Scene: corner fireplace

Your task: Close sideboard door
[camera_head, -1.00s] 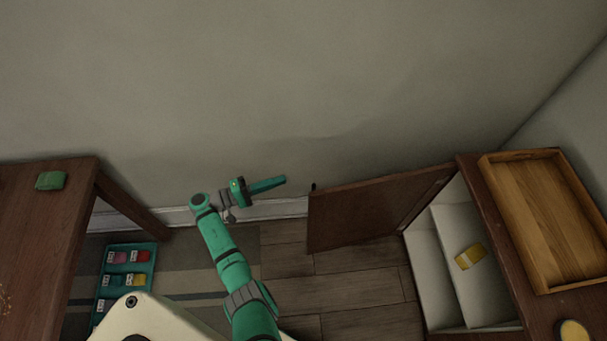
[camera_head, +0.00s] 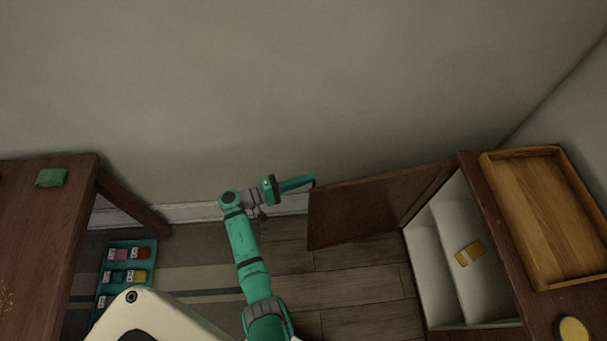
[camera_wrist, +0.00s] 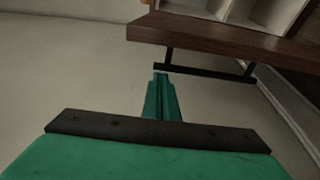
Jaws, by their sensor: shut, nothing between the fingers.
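The sideboard (camera_head: 496,234) stands at the right of the head view, its brown door (camera_head: 362,208) swung wide open toward the left. In the wrist view the door (camera_wrist: 210,36) shows as a dark brown edge with a black bar handle (camera_wrist: 205,71) below it. My gripper (camera_head: 312,180) is shut and empty, at the door's free outer end by the wall. In the wrist view the tip of my gripper (camera_wrist: 160,78) is close to the left end of the handle. I cannot tell whether they touch.
A yellow item (camera_head: 469,253) lies inside the open sideboard. A wooden tray (camera_head: 487,163) and a round yellow-topped thing (camera_head: 573,329) are on top. A brown table (camera_head: 40,235) and a teal crate (camera_head: 151,262) of colored items are at left. The wall is close behind.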

